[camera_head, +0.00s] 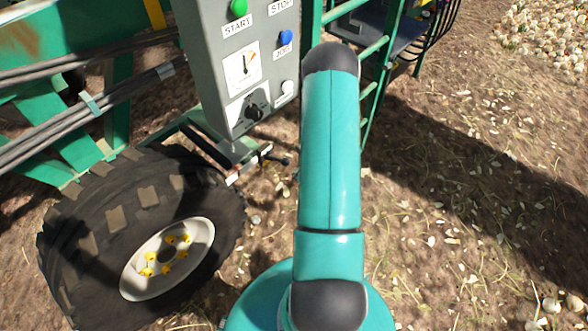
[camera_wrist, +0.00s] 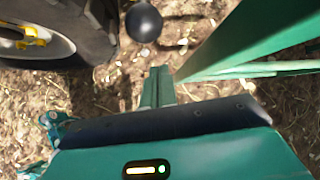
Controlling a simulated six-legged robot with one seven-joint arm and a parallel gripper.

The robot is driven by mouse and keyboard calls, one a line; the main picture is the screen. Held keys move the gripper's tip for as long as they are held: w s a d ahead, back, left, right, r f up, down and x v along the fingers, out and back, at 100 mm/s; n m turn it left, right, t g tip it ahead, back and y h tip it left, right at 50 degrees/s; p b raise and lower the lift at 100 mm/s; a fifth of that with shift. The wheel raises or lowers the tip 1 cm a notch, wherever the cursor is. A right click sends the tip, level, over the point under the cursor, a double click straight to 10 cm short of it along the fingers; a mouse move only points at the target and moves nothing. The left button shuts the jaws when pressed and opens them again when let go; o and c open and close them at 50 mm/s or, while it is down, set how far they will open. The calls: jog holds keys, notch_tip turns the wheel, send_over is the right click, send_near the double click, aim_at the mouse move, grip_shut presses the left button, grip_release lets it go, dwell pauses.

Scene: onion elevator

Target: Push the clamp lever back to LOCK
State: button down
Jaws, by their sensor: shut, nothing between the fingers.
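The clamp lever (camera_head: 262,158) sits low under the grey control box in the head view, near the foot of its post. A dark round knob (camera_head: 285,161) shows at its right end. In the wrist view a black ball knob (camera_wrist: 144,22) is near the top edge, seemingly the same knob. My gripper (camera_wrist: 158,72) is shut and empty, its tips just below and slightly right of the knob in the picture. A gap shows between tips and knob. No LOCK marking is legible. In the head view my arm hides the gripper.
The control box (camera_head: 228,62) stands above the lever with buttons and a dial. A large tyre (camera_head: 85,235) is at left. Green frame rails (camera_head: 368,90) rise behind my arm, and a green beam (camera_wrist: 255,38) lies right of my fingers. Soil at right is open.

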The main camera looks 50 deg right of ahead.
jog(key=v, duration=0.9)
jog(key=shift+s+r, duration=0.2)
jog(key=shift+r, duration=0.15)
jog(key=shift+s, duration=0.15)
